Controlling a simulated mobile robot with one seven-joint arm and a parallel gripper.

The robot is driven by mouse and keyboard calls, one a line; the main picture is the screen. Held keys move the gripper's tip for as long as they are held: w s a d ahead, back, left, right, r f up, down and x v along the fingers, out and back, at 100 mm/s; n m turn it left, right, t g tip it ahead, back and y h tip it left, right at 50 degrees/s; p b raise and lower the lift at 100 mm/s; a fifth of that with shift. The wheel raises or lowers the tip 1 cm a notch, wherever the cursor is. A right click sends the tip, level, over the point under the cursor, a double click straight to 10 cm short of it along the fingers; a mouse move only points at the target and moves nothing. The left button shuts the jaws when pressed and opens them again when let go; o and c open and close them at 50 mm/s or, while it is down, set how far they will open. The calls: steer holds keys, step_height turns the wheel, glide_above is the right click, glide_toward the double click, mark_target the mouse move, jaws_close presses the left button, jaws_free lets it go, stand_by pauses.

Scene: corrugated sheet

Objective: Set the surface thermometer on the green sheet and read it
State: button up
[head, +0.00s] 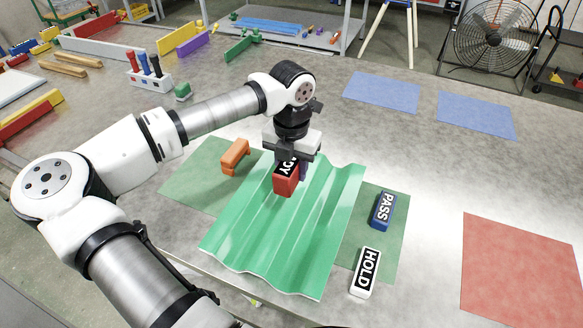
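The green corrugated sheet (325,225) lies at a slant on the work table, over part of a flat green mat. My gripper (289,160) points down over the sheet's upper part. A red block (286,184) with a black label ending in "DY" is right below my gripper, and the gripper covers part of it. I cannot tell whether the fingers grip it or whether it touches the sheet. A bit of something purple (303,170) shows behind the red block. I cannot pick out the surface thermometer with certainty, and no reading is legible.
An orange bridge-shaped piece (235,156) is left of the sheet on the green mat (195,182). A blue PASS block (382,211) and a white HOLD block (365,272) are to its right. Blue mats (382,92) and a red mat (520,270) are bare. Tools crowd the upper left.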

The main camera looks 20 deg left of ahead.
steer(key=shift+f+b, duration=3.75)
steer(key=shift+f, duration=0.45)
steer(key=shift+f+b, duration=0.2)
steer(key=shift+b, duration=0.1)
steer(key=o, duration=1.2)
